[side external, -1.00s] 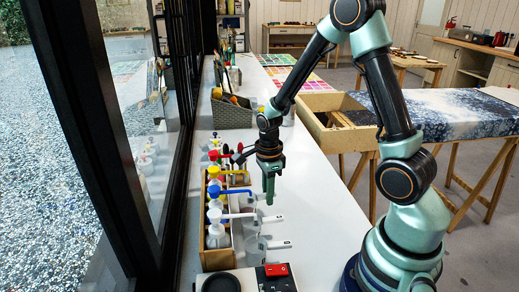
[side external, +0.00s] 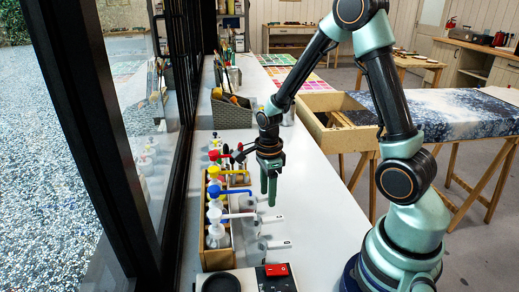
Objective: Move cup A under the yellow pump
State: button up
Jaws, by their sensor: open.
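The yellow pump (side external: 214,171) stands in the wooden rack, its spout pointing right toward my gripper. Small clear cups with white handles stand in front of the rack. One handle (side external: 272,218) is just below my gripper in the picture, and another handle (side external: 278,244) is nearer the camera. Their letters are too small to read, so I cannot tell which is cup A. My gripper (side external: 269,198) points down, open and with nothing visible between its fingers, to the right of the yellow and blue spouts. Its height above the table is hard to judge.
A device with a red block (side external: 277,269) stands at the near end. A grey basket (side external: 232,117) stands farther back. The white table is clear to the right.

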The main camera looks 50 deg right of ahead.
notch_tip(320, 180, up, 11)
dwell(0.3)
jog(key=s+a+r+n+t, duration=0.2)
jog(key=s+a+r+n, duration=0.1)
jog(key=n, duration=0.9)
jog(key=s+a+r+n+t, duration=0.2)
jog(key=r+n, duration=0.5)
jog(key=n, duration=0.5)
jog(key=a+t, duration=0.1)
jog(key=a, duration=0.1)
jog(key=shift+s+a+n+t, duration=0.3)
jog(key=shift+s+a, duration=0.05)
jog(key=shift+s, duration=0.05)
